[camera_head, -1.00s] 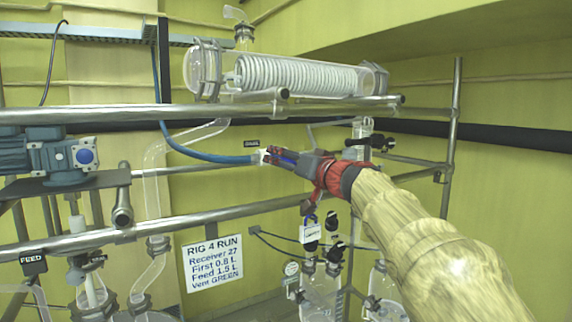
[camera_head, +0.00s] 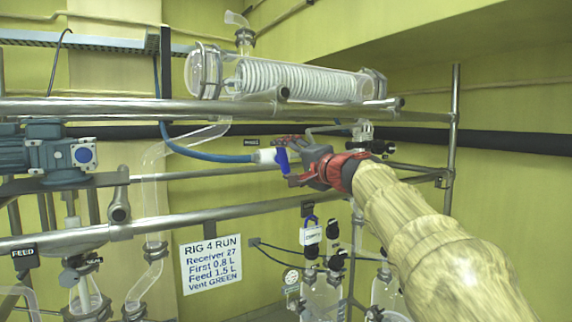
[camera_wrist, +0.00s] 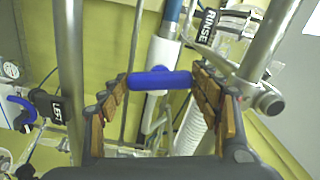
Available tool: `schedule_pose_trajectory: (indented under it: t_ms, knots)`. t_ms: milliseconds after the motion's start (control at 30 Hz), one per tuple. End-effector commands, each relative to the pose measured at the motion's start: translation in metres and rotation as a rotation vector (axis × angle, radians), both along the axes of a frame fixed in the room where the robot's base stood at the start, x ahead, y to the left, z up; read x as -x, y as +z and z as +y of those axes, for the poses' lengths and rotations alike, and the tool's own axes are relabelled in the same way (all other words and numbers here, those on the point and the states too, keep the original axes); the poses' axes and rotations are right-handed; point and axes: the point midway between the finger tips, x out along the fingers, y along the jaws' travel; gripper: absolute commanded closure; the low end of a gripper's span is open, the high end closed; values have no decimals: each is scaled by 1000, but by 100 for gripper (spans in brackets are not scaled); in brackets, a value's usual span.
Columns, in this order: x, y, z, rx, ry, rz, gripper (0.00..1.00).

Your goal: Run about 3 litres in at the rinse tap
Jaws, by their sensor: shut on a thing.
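The rinse tap (camera_head: 266,156) is a white valve body at the end of a blue hose, with a blue lever (camera_head: 282,160). In the head view the lever stands across the line of the hose, between my fingers. My gripper (camera_head: 290,161) is shut on this lever. In the wrist view, the blue lever (camera_wrist: 160,80) spans the gap between the brown finger pads of my gripper (camera_wrist: 162,90). The white tap body (camera_wrist: 163,60) lies behind it, and a black RINSE label (camera_wrist: 207,24) hangs beside it. No water flow or level can be made out.
A glass condenser with a white coil (camera_head: 290,80) lies above. Steel rails (camera_head: 200,218) cross in front and behind. A sign (camera_head: 211,263) reads RIG 4 RUN, Receiver 27, First 0.8 L, Feed 1.5 L, Vent GREEN. Glass receivers (camera_head: 320,290) stand below; a motor (camera_head: 50,153) is at left.

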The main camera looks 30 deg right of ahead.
Motion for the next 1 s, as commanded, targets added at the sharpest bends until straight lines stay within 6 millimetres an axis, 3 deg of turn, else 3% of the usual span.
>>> schedule_pose_trajectory:
  t_ms: [400,1000]
  knots:
    - [0,-1,0,-237,0,10,62]
    - [-1,-2,0,-291,1,12,62]
